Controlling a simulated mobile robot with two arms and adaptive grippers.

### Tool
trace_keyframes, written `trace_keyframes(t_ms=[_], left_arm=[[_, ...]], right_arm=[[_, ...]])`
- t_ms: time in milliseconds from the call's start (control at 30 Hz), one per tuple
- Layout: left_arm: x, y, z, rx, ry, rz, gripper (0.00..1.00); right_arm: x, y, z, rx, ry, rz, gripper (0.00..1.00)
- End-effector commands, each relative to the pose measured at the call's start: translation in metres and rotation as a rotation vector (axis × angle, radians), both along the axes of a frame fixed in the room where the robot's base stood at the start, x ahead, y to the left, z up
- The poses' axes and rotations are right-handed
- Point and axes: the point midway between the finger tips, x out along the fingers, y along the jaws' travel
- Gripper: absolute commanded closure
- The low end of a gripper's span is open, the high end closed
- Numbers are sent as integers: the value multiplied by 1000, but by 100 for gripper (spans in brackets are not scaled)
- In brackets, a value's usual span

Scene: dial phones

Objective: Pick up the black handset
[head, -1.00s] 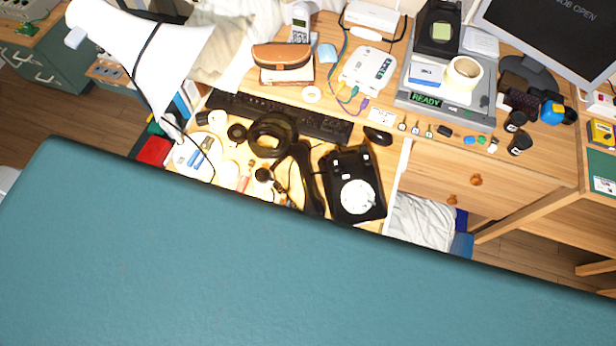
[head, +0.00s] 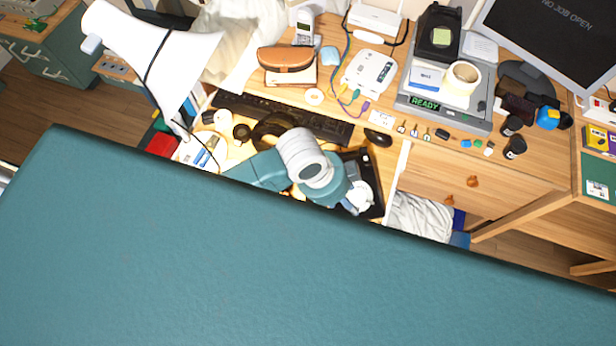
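The black dial phone (head: 375,173) stands on the desk near its front edge, with part of its pale round dial showing. The black handset, which lay just left of the phone, is now hidden behind my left arm (head: 303,160). The arm's teal and white links reach over the handset's place and the left part of the phone. Its gripper is mostly hidden by the wrist; a small grey-blue part (head: 353,203) shows over the phone by the dial. I cannot tell whether it is open or touching anything. My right gripper is not in view.
Black headphones (head: 268,127) lie left of the arm, partly covered. A black keyboard (head: 235,104) and a mouse (head: 378,138) are behind. A white lamp (head: 150,50) stands at the left. My own teal body fills the lower picture.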

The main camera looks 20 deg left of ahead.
Motion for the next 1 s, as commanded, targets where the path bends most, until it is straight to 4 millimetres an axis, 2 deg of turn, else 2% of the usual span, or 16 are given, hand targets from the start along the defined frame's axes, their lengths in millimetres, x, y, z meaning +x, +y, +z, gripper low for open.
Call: trace_keyframes(t_ms=[67, 133, 200, 400, 500, 667, 1000], left_arm=[[12, 5, -12, 76, -35, -225, 53], [23, 18, -27, 146, -53, -422, 53], [35, 40, -41, 217, -57, -591, 53], [71, 102, -58, 349, -43, -867, 53], [80, 122, -60, 381, -33, -927, 53], [85, 132, -67, 394, -29, -959, 53], [85, 130, -112, 393, -30, -957, 53]], right_arm=[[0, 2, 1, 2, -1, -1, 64], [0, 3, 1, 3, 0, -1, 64], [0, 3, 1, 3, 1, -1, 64], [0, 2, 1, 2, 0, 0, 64], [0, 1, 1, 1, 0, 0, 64], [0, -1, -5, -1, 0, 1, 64], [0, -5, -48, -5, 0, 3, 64]])
